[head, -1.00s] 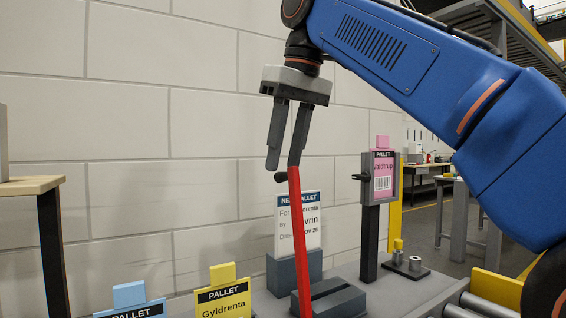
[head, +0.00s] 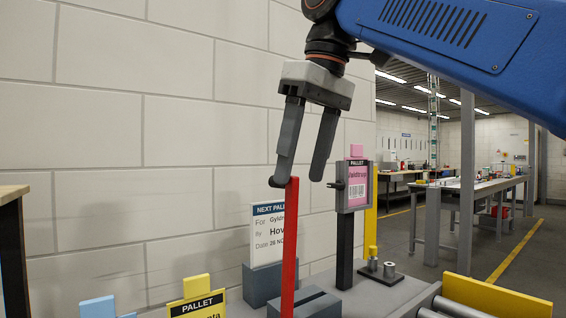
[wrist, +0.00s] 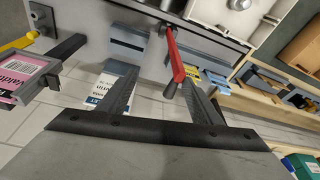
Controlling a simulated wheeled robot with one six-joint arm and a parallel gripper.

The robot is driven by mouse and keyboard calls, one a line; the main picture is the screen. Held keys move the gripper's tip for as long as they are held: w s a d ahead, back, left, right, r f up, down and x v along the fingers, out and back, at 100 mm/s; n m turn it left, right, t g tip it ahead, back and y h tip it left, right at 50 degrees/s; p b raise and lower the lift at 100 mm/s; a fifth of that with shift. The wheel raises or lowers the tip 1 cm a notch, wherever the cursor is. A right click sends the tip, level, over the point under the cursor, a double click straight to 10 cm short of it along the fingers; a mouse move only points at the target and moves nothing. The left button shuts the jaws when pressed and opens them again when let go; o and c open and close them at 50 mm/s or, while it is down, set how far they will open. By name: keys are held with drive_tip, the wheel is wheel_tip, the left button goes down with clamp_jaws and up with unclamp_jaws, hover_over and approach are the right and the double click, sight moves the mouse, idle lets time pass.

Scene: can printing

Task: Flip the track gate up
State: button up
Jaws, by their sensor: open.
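The track gate is a red bar (head: 290,245) that stands near upright in the head view, with a dark knob (head: 278,183) by its top end. My gripper (head: 300,184) is open, fingers pointing down, at the height of the bar's top. The left finger overlaps the knob in the picture; I cannot tell whether they touch. The right finger stands clear to the right of the bar. In the wrist view the red bar (wrist: 175,55) shows beyond the fingers, its near end close to the right finger. Nothing is held. The bar's foot is cut off in the head view.
A white "NEXT PALLET" card (head: 268,235) stands behind the bar in a grey holder. A pink pallet card (head: 357,185) sits in a dark frame on a post to the right. Yellow (head: 197,305) and blue cards stand lower left. The block wall is behind.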

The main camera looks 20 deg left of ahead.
drive_tip(key=o, duration=0.3)
drive_tip(key=shift+s+d, duration=0.25)
drive_tip(key=shift+d, duration=0.95)
drive_tip(key=shift+o, duration=0.2)
